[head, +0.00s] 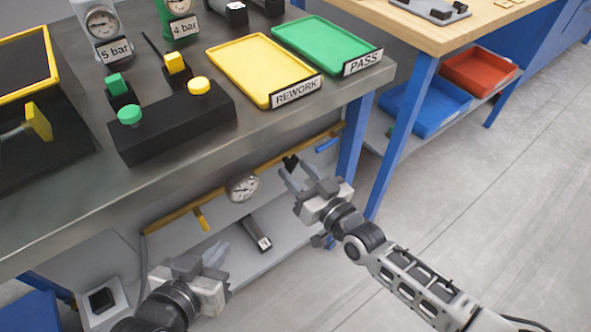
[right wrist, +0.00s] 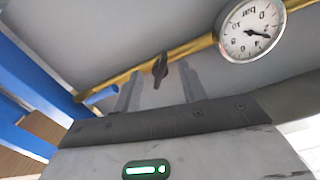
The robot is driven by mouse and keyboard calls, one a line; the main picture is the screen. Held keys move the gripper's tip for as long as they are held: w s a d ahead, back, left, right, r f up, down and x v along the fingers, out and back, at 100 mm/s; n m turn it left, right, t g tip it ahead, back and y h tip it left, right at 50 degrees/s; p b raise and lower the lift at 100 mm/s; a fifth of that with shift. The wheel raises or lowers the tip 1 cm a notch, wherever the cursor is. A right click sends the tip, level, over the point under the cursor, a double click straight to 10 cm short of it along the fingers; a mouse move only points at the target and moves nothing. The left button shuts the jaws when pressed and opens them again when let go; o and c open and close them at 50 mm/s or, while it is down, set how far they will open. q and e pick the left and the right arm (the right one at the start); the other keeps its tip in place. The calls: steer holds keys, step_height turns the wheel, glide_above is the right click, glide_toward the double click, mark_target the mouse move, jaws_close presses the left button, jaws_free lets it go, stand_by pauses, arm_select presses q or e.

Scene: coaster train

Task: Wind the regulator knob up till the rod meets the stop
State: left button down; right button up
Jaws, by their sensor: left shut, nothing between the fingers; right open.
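The regulator knob, black and narrow (head: 291,161), sits on the yellow pipe (head: 268,169) under the bench top. The right wrist view also shows the knob (right wrist: 160,68), seen between the fingertips of my right gripper (right wrist: 160,82). My right gripper (head: 296,173) is open in front of the knob; I cannot tell whether the fingers touch it. My left gripper (head: 222,252) is shut and empty, low in front of the lower shelf. A round gauge (head: 243,187) is on the pipe left of the knob. I cannot make out the rod or the stop.
A yellow lever (head: 202,219) and a blue handle (head: 326,145) are on the pipe at either side. The bench's blue leg (head: 353,150) stands right of the knob. The steel bench top (head: 215,137) overhangs the pipe. A grey part (head: 257,234) lies on the lower shelf.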

steer(key=shift+w+a, duration=0.45)
steer(key=shift+w, duration=0.1)
jaws_close()
steer(key=shift+m, duration=0.6)
jaws_free()
